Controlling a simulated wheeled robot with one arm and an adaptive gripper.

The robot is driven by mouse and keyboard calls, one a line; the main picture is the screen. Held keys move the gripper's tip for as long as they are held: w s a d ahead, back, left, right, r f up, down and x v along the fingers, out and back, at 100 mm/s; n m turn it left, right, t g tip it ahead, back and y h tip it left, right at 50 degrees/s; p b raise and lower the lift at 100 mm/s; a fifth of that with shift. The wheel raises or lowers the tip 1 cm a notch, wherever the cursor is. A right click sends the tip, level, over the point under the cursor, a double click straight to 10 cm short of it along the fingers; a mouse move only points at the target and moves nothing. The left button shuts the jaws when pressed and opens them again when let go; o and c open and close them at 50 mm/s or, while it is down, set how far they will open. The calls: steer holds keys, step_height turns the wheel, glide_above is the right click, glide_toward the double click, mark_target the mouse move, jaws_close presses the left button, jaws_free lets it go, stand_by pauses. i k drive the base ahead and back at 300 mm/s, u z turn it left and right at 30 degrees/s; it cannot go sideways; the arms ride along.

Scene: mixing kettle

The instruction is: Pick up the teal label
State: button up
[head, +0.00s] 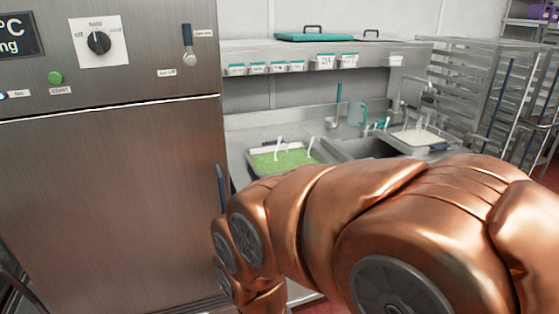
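Several small white labels with teal upper edges sit in a row along the front edge of the steel shelf (410,50). One teal-edged label (236,69) is at the left end of the row, and a larger one (323,62) is near the middle. I cannot tell which of them is the teal label. My copper-coloured arm fills the lower right and middle of the head view, in front of and below the shelf. My gripper is not visible, so its distance from the labels does not show.
A steel cabinet (110,200) with a rotary knob (98,42) and a green button (55,78) fills the left. A teal lid (315,37) lies on the shelf. Below are a tray of green contents (285,159), a sink and a pale-filled tray (418,138). Wire racks (480,90) stand right.

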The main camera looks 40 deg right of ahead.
mark_target(277, 65)
steer(key=u, duration=0.05)
steer(key=k, duration=0.65)
steer(key=z, duration=0.8)
steer(key=i, duration=1.35)
steer(key=u, duration=0.1)
